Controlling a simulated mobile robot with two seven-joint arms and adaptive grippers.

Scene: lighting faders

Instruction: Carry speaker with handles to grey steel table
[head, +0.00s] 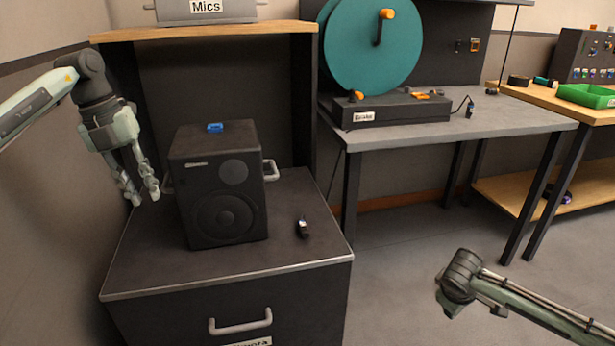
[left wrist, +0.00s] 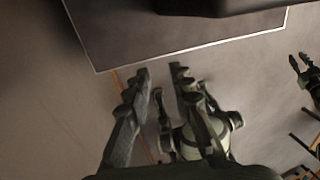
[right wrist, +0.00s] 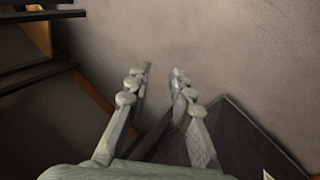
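A black speaker (head: 222,185) stands upright on a dark cabinet top (head: 140,265). Its grey side handles show at its right (head: 270,170) and, partly hidden, at its left (head: 168,186). My left gripper (head: 140,196) is open and empty, pointing down just left of the speaker and apart from it. In the left wrist view its fingers (left wrist: 160,68) are parted near the cabinet edge. My right gripper's fingers (right wrist: 161,68) are parted and empty in the right wrist view; in the head view its arm is low at the right, over the floor. The grey steel table (head: 400,134) stands behind right.
A blue item (head: 215,128) lies on the speaker, and a small dark object (head: 303,227) lies right of it. The table carries a teal wheel (head: 370,50) and a "Brake" base (head: 395,110); its right part is mostly clear. A wooden shelf (head: 200,32) overhangs the cabinet.

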